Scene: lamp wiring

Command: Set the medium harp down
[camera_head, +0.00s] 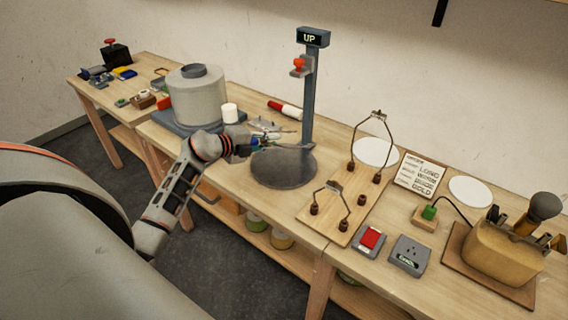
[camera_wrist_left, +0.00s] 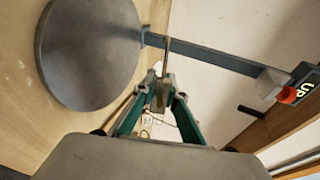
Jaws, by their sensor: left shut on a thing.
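My left gripper (camera_head: 250,147) is shut on the medium harp, at the left edge of the round grey plate (camera_head: 283,170). In the left wrist view the harp shows as a thin brass-coloured piece (camera_wrist_left: 166,58) standing out between the fingertips (camera_wrist_left: 161,88); its full shape is hard to make out. A wooden board (camera_head: 335,228) to the right carries a tall harp (camera_head: 385,131) at the back and a small harp (camera_head: 332,188) at the front, on dark brown holders. My right gripper is not in view.
A grey post (camera_head: 309,100) with an "UP" display (camera_head: 313,37) stands behind the plate. A large pale drum (camera_head: 198,103) and a white cylinder (camera_head: 230,113) stand left. A red button box (camera_head: 369,240) and a socket box (camera_head: 410,256) sit right of the board.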

